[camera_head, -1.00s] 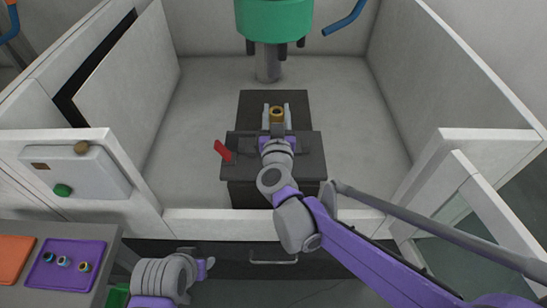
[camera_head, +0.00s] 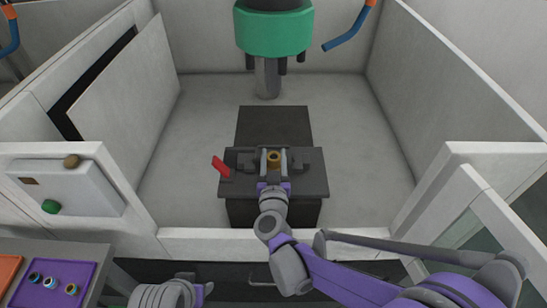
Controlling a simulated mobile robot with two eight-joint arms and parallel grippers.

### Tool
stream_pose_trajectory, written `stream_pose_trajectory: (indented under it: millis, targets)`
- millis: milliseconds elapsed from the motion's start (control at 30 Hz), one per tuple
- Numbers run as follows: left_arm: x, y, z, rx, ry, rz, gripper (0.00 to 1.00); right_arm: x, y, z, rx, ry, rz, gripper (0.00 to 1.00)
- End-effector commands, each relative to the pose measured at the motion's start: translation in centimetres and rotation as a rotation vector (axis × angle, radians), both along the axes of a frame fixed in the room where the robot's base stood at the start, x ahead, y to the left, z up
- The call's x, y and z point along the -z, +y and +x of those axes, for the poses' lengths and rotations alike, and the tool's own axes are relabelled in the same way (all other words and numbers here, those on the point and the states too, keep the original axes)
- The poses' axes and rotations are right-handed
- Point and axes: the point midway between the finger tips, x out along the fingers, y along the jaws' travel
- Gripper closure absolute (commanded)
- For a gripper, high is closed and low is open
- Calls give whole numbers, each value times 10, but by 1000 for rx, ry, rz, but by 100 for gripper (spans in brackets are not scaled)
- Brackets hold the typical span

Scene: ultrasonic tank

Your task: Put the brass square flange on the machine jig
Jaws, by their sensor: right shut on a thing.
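The brass square flange (camera_head: 273,159) is a small gold ring-like piece. My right gripper (camera_head: 273,155) is shut on it, with one pale finger on each side. The machine jig (camera_head: 235,182) is a dark block with a red handle (camera_head: 221,167) at its left and a dark jaw on each side. The flange is between these jaws, over the jig's top; I cannot tell whether it touches. My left gripper (camera_head: 204,290) is at the bottom edge, away from the jig, partly cut off, and its fingers cannot be made out.
A green-collared spindle (camera_head: 274,35) hangs behind the jig. White walls enclose the machine, with a front sill (camera_head: 220,240) under my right arm. A purple tray (camera_head: 48,296) with three small rings lies at lower left, beside an orange tray (camera_head: 8,270). A blue nozzle (camera_head: 345,30) hangs at upper right.

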Motion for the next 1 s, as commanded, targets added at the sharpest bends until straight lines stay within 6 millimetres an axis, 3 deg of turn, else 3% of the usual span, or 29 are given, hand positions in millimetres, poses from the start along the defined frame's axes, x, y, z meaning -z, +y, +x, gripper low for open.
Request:
stream_pose_trajectory:
  millis: [267,300,433,800,1000]
  targets:
    - [4,0,0,0,1,0,50,3,0,0,0,-1,-1,100]
    - [3,0,0,0,1,0,50,3,0,0,0,0,0,46]
    - [3,0,0,0,1,0,50,2,0,0,0,0,0,22]
    - [-2,0,0,0,-1,0,50,-2,0,0,0,-1,0,21]
    - [0,0,0,0,0,0,50,-1,1,-32,-2,0,2,21]
